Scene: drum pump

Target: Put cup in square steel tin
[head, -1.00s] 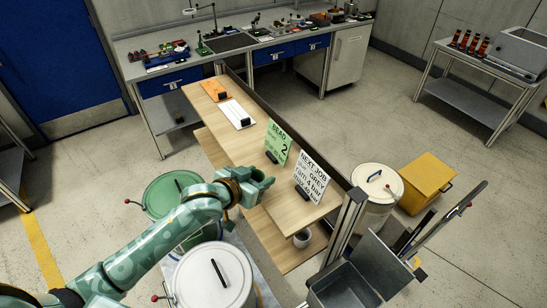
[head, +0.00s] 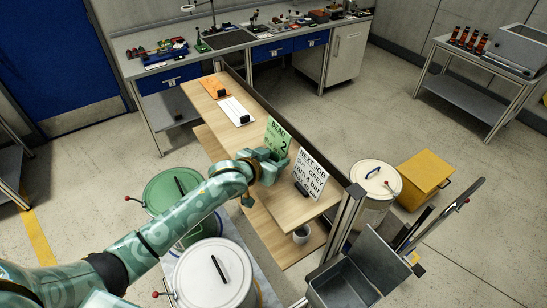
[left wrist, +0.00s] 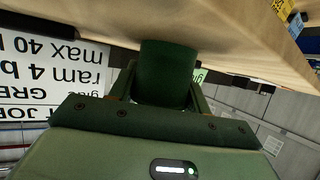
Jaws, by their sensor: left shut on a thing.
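My left gripper (head: 272,162) is over the upper wooden shelf, beside the green BEAD card. In the left wrist view it is shut on a dark green, rounded thing (left wrist: 165,75), held between its two fingers; I cannot tell from its shape whether this is a cup. A small pale cup (head: 301,235) stands upright on the lower wooden shelf. An open grey square steel tin (head: 345,288) with a raised lid is at the lower right, well apart from the gripper. My right gripper is not in view.
The green BEAD card (head: 278,138) and white NEXT JOB card (head: 311,175) stand on the upper shelf (head: 255,215). A green drum (head: 165,200) and a white drum (head: 210,285) are below my left arm. A cream drum (head: 372,178) and yellow box (head: 425,175) stand beyond the shelf.

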